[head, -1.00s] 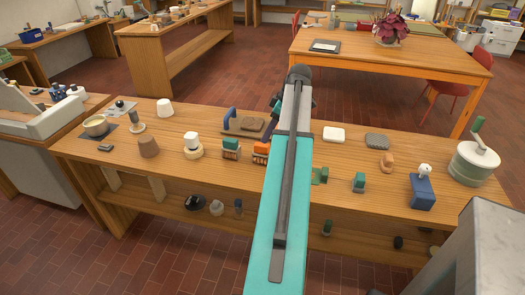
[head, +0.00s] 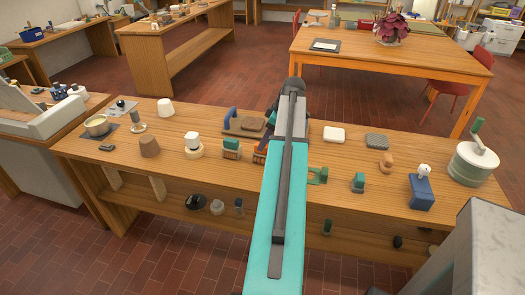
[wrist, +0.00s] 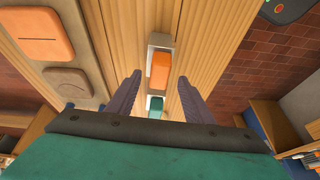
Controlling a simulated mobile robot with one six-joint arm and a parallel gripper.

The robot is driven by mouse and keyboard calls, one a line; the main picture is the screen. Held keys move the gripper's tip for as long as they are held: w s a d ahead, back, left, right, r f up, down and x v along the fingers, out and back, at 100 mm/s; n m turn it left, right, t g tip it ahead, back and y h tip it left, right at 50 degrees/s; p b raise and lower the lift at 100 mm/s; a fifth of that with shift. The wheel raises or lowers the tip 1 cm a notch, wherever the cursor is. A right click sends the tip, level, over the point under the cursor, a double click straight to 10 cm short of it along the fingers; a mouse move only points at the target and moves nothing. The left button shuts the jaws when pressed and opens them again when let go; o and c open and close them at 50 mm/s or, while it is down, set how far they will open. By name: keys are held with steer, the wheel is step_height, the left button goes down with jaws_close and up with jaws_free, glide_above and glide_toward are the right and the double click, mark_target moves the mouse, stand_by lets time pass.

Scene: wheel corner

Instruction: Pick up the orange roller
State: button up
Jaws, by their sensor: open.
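The orange roller (wrist: 159,70) shows in the wrist view as a rounded orange block on a pale grey piece. A green part (wrist: 156,104) lies just below it in that picture. In the head view my arm hides most of the roller, and only a small orange patch (head: 259,158) shows beside the arm. My gripper (wrist: 160,76) is open, with one dark finger on each side of the roller in the wrist view. The fingers look apart from it. I cannot tell how far above it they are.
A green-topped block (head: 231,149) stands close left of the roller. A wooden board (head: 246,126) with brown pieces lies behind. A white block (head: 334,134) and a grey pad (head: 377,141) are to the right. The bench's front edge is near.

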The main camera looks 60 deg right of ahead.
mark_target(262, 153)
steer(key=shift+p+x, duration=0.3)
steer(key=shift+x, duration=1.35)
jaws_close()
